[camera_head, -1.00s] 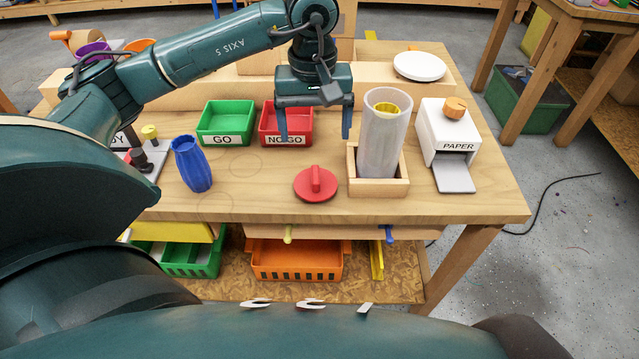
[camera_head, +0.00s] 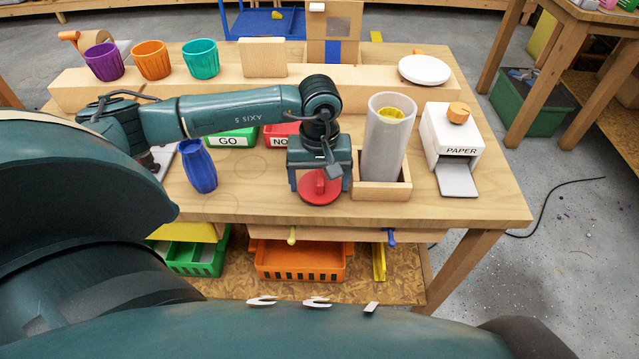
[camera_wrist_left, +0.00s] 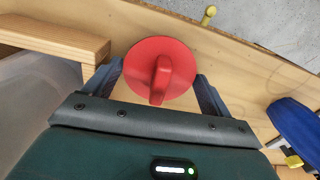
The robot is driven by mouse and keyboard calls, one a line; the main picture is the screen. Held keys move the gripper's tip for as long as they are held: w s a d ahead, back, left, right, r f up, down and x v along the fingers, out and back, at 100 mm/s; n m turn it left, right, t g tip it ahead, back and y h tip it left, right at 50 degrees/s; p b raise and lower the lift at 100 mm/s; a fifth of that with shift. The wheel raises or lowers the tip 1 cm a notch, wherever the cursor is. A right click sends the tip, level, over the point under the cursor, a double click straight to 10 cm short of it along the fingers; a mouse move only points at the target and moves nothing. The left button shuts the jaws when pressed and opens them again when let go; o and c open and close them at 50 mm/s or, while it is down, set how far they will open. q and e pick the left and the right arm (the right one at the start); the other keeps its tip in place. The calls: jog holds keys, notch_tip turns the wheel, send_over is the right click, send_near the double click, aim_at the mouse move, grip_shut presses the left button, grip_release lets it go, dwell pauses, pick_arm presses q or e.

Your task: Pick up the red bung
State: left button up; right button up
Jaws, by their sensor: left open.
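The red bung (camera_head: 320,190) is a flat red disc with an upright grip bar, lying on the wooden table near its front edge. My left gripper (camera_head: 320,184) is low over the bung in the head view, its body covering the bung's back part. In the left wrist view the bung (camera_wrist_left: 160,72) shows between the two fingers of the left gripper (camera_wrist_left: 162,82). The fingers stand apart on either side of the disc, with a gap around the grip bar. My right gripper is not in view.
The clear cylinder (camera_head: 384,140) in its wooden holder (camera_head: 382,189) stands close to the right of my left gripper. The white paper box (camera_head: 452,130) is farther right. A blue vase (camera_head: 198,166) stands to the left. Bare table lies between vase and bung.

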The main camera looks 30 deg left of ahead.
pick_arm(q)
jog(key=shift+f, duration=0.1)
jog(key=c, duration=0.6)
